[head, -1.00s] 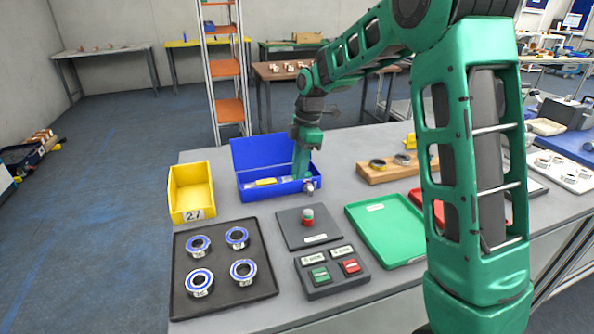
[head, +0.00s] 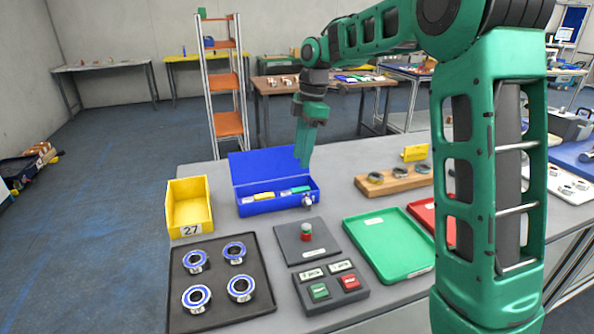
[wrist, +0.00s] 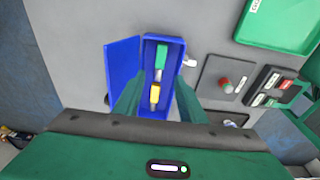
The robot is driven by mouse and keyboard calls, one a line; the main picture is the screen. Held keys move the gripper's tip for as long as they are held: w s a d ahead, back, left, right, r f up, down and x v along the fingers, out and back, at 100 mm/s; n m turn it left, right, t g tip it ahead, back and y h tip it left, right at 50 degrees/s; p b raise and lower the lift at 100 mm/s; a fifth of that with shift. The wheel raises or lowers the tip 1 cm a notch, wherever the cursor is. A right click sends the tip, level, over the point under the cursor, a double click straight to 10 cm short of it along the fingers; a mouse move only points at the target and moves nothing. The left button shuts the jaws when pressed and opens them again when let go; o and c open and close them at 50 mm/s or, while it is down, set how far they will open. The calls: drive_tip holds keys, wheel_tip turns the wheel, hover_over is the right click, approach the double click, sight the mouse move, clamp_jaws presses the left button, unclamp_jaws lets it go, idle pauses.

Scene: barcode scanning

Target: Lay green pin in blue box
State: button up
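The blue box (head: 275,207) stands open near the back of the grey table, its lid raised behind it. The green pin (head: 296,190) lies inside at the right end; it also shows in the wrist view (wrist: 161,55). A yellow pin (head: 264,196) lies in the box beside it, in line along its length. My gripper (head: 303,160) hangs above the right part of the box, clear of the pins. In the wrist view (wrist: 159,90) its two fingers are spread apart with nothing between them.
A yellow bin (head: 190,209) stands left of the box. In front are a black tray (head: 262,300) with several blue-ringed bearings, a dark plate (head: 290,236) with a red-green piece, a button panel (head: 335,297) and a green tray (head: 390,243). A wooden holder (head: 395,185) is to the right.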

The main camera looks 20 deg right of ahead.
drive_tip(key=s+d+r+m, duration=0.2)
drive_tip(key=s+d+m, duration=0.6)
drive_tip(key=s, duration=0.4)
drive_tip(key=s+d+f+m, duration=0.2)
drive_tip(key=s+m, duration=0.3)
drive_tip(key=s, duration=0.4)
drive_tip(key=s+d+f+m+h, duration=0.1)
drive_tip(key=s+d+f+m, duration=0.2)
drive_tip(key=s+m, duration=0.3)
drive_tip(key=s+d+f+m, duration=0.2)
drive_tip(key=s+f+m, duration=0.2)
drive_tip(key=s, duration=0.8)
drive_tip(key=shift+s+d+f+m+h, duration=0.25)
drive_tip(key=shift+d+m+h, duration=0.1)
drive_tip(key=shift+m, duration=0.35)
